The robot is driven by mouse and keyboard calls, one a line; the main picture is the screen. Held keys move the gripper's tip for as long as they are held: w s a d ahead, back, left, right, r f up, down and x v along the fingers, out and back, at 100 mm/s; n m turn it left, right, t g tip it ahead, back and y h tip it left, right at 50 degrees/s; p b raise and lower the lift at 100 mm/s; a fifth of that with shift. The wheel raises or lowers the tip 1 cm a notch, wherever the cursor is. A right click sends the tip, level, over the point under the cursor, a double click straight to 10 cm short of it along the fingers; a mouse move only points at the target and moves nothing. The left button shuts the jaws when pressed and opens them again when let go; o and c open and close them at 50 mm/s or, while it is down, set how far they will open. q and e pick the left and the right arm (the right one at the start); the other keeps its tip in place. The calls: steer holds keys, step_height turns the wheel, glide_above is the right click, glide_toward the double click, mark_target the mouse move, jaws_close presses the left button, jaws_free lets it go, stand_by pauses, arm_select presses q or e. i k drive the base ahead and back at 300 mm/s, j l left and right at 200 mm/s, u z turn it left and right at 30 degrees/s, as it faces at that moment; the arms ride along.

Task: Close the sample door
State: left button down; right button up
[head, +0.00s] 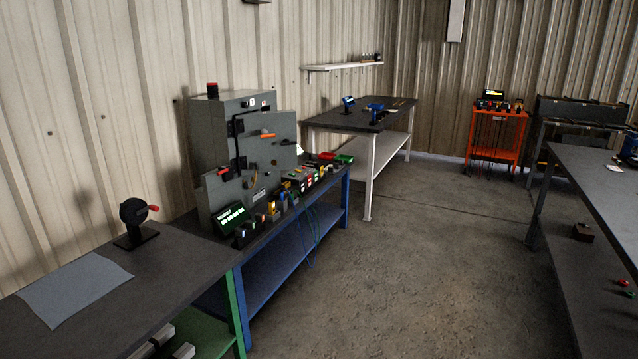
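A second grey panel (222,193) sits lower on the front. I cannot tell from labels which panel is the sample door. The enclosure's inside is hidden. Neither of my grippers is in view.
A row of small devices and a green-lit display (231,217) crowd the blue bench's front (291,254). A dark-topped bench (168,262) with a grey sheet (76,288) and a red-handled black device (134,222) is nearer left. An orange cart (508,140) stands behind; the concrete floor (420,260) is clear.

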mark_target(269, 156)
steer(key=i+z, duration=0.2)
steer(key=i, duration=0.9)
steer(key=i+j+z, duration=0.2)
steer(key=i, duration=0.85)
steer(key=i+l, duration=0.05)
steer(key=l, duration=0.05)
